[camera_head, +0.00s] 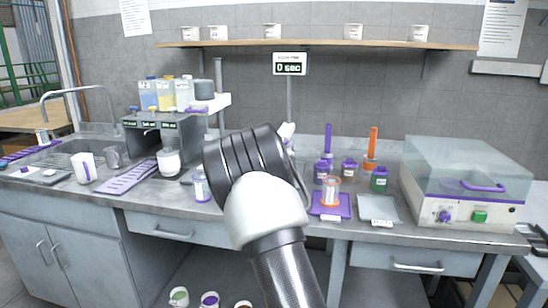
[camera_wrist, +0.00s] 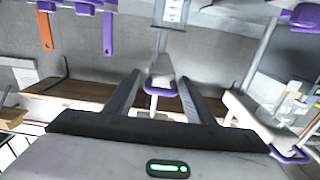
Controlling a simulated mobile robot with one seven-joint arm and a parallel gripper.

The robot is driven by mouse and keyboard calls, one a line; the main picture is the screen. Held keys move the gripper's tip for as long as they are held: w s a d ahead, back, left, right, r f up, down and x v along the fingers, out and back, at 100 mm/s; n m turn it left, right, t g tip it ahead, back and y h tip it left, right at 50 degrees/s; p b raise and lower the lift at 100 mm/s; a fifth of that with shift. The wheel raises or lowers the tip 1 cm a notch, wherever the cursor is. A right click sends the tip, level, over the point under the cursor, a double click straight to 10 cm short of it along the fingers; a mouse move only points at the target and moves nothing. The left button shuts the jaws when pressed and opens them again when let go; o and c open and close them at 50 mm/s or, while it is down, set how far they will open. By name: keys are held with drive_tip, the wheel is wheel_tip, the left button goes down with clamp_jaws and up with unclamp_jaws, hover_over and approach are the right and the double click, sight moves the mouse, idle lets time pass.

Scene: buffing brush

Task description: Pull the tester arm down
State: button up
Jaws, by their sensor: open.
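A white part with a purple rim, which looks like the tester arm (camera_wrist: 160,68), shows in the wrist view below a post. In the head view only a small white piece of it (camera_head: 287,129) shows beside my wrist, under the timer display (camera_head: 289,64) reading 0 sec. The rest is hidden by my arm. My gripper (camera_wrist: 158,80) is open, with one finger on each side of the purple-rimmed part in the picture. I see gaps between the fingers and it; the distance in depth is unclear. The head view hides my fingers.
A clear-lidded machine (camera_head: 462,190) stands at the right. An orange brush (camera_head: 372,147), purple brush (camera_head: 328,142) and jars stand on the counter behind a purple tray (camera_head: 318,208). A dispenser (camera_head: 160,130) and sink are left. A white purple-edged bracket (camera_head: 214,102) juts out nearby.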

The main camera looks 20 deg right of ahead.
drive_tip(key=p+v, duration=0.1)
drive_tip(key=v, duration=1.3)
drive_tip(key=shift+d, duration=0.1)
